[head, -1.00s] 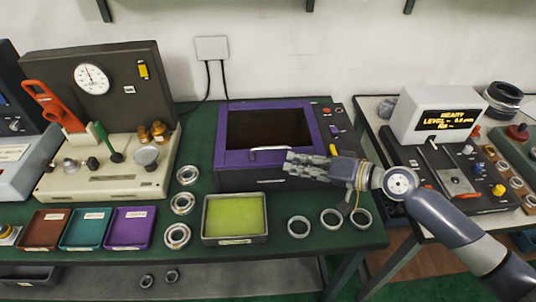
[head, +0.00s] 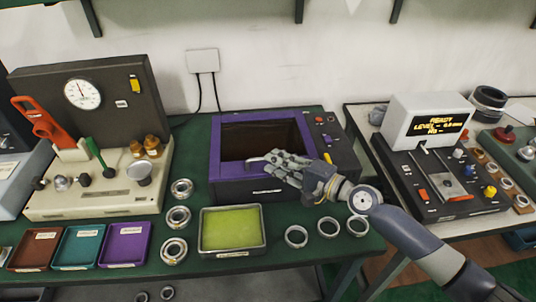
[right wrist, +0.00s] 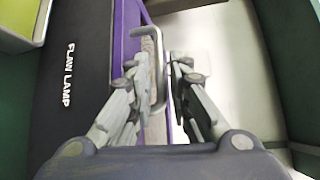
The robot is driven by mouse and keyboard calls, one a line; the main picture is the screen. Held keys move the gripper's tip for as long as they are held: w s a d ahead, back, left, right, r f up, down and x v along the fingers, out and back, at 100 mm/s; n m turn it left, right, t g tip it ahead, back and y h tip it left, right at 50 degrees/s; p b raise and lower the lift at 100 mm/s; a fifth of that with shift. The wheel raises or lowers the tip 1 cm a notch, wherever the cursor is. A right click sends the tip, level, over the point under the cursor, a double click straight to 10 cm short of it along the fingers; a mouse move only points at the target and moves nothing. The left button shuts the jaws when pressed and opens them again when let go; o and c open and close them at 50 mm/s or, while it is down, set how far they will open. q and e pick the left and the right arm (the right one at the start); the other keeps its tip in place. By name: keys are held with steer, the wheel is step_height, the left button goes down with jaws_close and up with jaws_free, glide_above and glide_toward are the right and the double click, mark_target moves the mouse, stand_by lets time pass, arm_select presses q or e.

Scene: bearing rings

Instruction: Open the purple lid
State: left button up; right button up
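The purple lid (head: 228,168) is a purple frame around a dark middle, on top of a black box (head: 235,190). The right wrist view shows the lid's purple edge (right wrist: 128,48) beside the "FLAW LAMP" lettering. A metal bar handle (right wrist: 160,66) sits at the lid's front; its left end shows in the head view (head: 256,161). My right gripper (head: 272,163) is at the handle, covering part of it. In the right wrist view, my right gripper (right wrist: 161,72) has its fingers apart, one on each side of the handle, with a narrow gap. My left gripper is out of view.
A yellow-green tray (head: 262,240) and several metal rings (head: 296,236) lie in front of the box. A gauge station (head: 100,190) stands left. A device with a display (head: 430,120) stands on the right table. Small coloured trays (head: 126,242) lie front left.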

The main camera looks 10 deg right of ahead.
steer(key=shift+x, duration=1.65)
jaws_close()
